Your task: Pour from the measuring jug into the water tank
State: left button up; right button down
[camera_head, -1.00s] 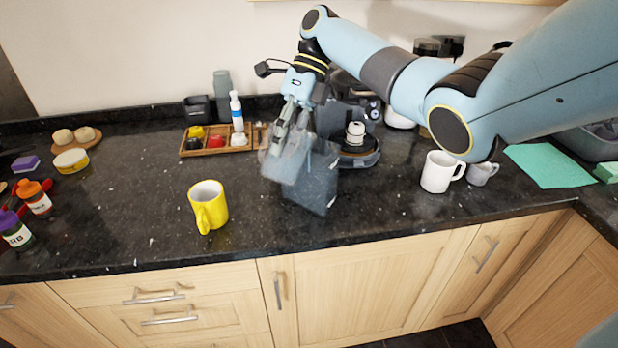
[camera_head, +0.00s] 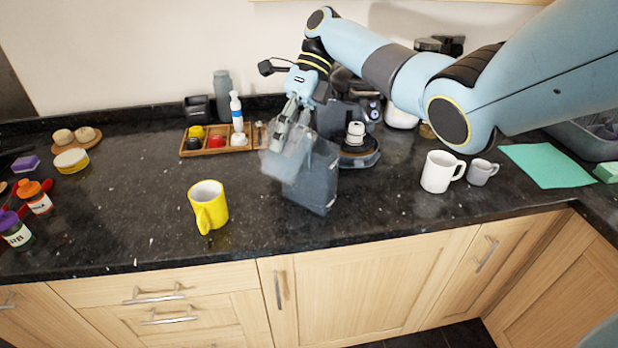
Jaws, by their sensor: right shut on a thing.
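The measuring jug (camera_head: 282,165) is clear and greyish, and it is tilted in my right gripper (camera_head: 288,135). The gripper is shut on it. The jug is at the upper left side of the water tank (camera_head: 318,180), a clear, bluish-grey box standing on the counter. The jug overlaps the tank in the picture, and I cannot tell whether they touch. No stream of water can be made out. My left gripper is not in view.
A coffee machine (camera_head: 360,152) stands right behind the tank. A yellow mug (camera_head: 209,207) is at the front left, and a white mug (camera_head: 437,172) and grey cup (camera_head: 481,172) are at the right. A wooden tray (camera_head: 190,152) lies behind.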

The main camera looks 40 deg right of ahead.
jog(key=shift+r, duration=0.1)
jog(key=shift+w+d+r+y, duration=0.1)
jog(key=shift+r+y, duration=0.05)
jog(key=shift+y, duration=0.25)
jog(key=shift+r, duration=0.1)
dwell(0.4)
jog(key=shift+d+r+y, duration=0.15)
jog(key=shift+y, duration=0.25)
dwell(0.4)
jog(key=shift+d+r+g+y, duration=0.2)
jog(key=shift+g+y, duration=0.1)
jog(key=shift+y, duration=0.1)
jog(key=shift+w+d+r+y+b, duration=0.1)
jog(key=shift+d+r+y+b, duration=0.2)
jog(key=shift+y, duration=0.2)
dwell(0.6)
jog(key=shift+r, duration=0.1)
jog(key=shift+a, duration=0.1)
dwell(0.3)
